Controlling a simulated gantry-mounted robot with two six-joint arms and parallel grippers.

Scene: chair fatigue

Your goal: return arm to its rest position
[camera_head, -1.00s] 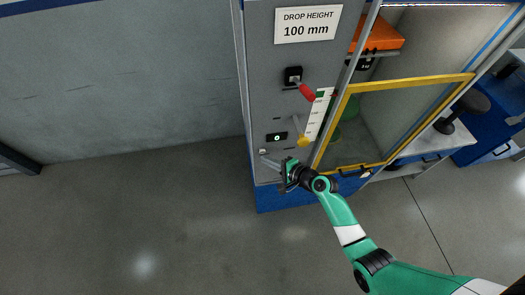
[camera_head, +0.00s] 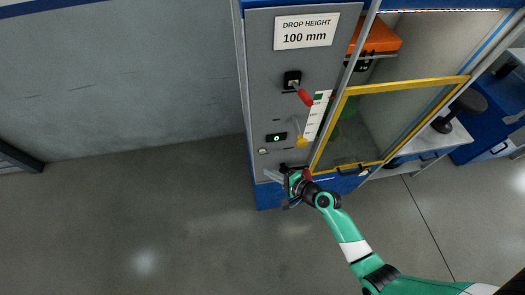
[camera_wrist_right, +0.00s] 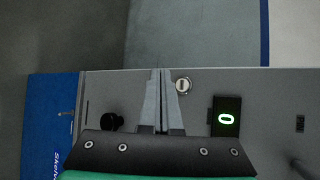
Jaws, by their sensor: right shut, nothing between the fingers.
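My right arm comes in from the lower right in the head view, green and white with black joints. Its gripper (camera_head: 270,175) is by the lower part of the grey test machine's front panel (camera_head: 265,90), fingers pointing left. The fingers are shut and empty. In the right wrist view the two grey fingers (camera_wrist_right: 158,95) are together in front of the panel, beside a round silver lock (camera_wrist_right: 183,86). The picture does not settle whether they touch the panel. My left gripper is not in view.
The panel has a red-handled lever (camera_head: 304,97), a yellow-tipped lever (camera_head: 301,141) and a small display (camera_head: 276,137) reading 0. A yellow-framed door (camera_head: 405,84) is to the right. A black knob (camera_wrist_right: 112,122) shows in the wrist view. Open floor (camera_head: 130,220) lies left.

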